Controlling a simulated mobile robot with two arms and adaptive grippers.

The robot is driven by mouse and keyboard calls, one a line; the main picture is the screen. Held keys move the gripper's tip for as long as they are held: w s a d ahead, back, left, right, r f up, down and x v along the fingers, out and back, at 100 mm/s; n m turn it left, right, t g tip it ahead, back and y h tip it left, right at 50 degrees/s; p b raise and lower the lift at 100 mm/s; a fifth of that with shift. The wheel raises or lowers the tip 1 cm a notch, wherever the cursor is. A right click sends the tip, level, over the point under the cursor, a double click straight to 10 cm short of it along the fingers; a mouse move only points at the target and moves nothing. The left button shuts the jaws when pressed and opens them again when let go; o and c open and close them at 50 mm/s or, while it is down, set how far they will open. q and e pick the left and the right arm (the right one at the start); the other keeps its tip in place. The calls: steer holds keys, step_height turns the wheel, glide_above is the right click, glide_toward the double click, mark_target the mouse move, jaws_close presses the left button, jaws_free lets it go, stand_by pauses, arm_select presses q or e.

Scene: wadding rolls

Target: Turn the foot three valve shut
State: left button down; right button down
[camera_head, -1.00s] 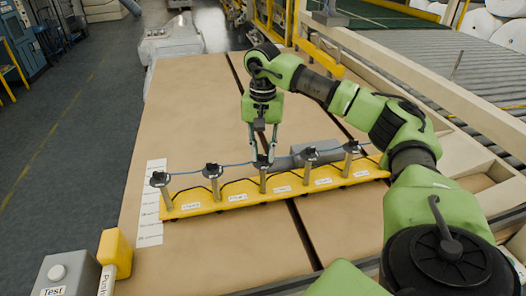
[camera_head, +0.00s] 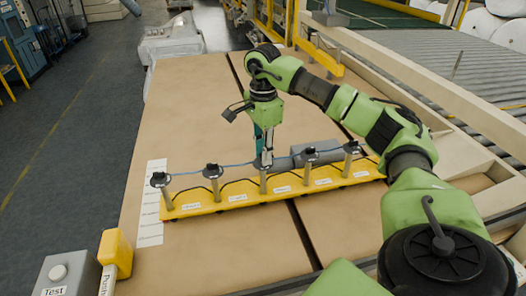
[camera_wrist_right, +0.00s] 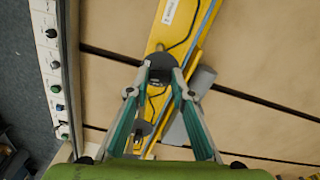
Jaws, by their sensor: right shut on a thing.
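A yellow manifold (camera_head: 236,196) lies on the brown table top. It carries a row of several upright valve posts with dark knobs, with small labels in front too small to read. My right gripper (camera_head: 264,160) points straight down at the middle valve (camera_head: 263,183), its fingers closed around the knob. In the right wrist view the fingertips of my right gripper (camera_wrist_right: 160,68) meet at both sides of the dark round knob (camera_wrist_right: 161,61). The knob's exact angle is mostly hidden by the fingers. My left gripper is not in view.
Neighbouring knobs stand close on both sides, at the left (camera_head: 212,170) and right (camera_head: 309,153). A grey cylinder (camera_head: 315,150) lies behind the manifold, and a blue hose runs along it. A white label strip (camera_head: 150,205) is at the left. The brown table (camera_head: 190,100) is clear beyond.

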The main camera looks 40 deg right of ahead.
steer(key=shift+m, duration=1.3)
steer(key=shift+d, duration=0.1)
steer(key=c, duration=1.8)
jaws_free()
step_height(320, 180, up, 12)
steer(key=shift+r, duration=0.1)
